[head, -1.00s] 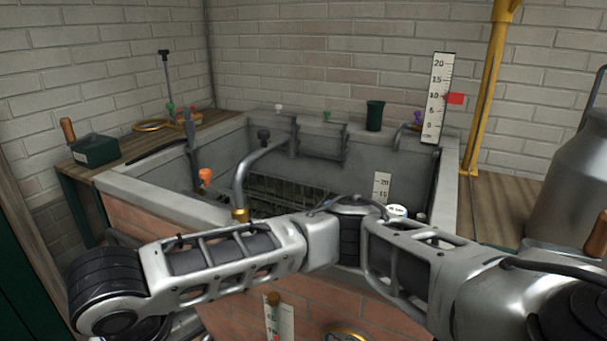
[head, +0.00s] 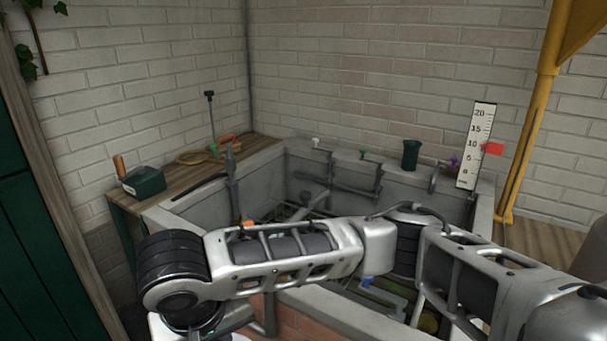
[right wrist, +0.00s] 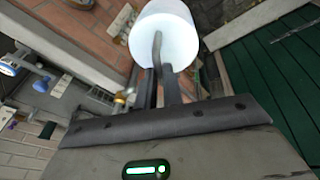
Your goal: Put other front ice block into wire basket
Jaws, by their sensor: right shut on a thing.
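In the head view, a white rounded edge of the block (head: 160,328) shows at the bottom left, below my right wrist. The block is outside the stone tank, to its front left. In the head view my right arm crosses in front of the tank and hides much of its inside, so I cannot make out the wire basket clearly. My left gripper is not in view.
The stone tank (head: 210,203) has thick walls and pipes inside. A ruler with a red flag (head: 478,145) and a dark green cup (head: 411,154) stand at its back rim. A green box (head: 143,181) sits on the wooden shelf at left. A yellow post (head: 530,130) rises at right.

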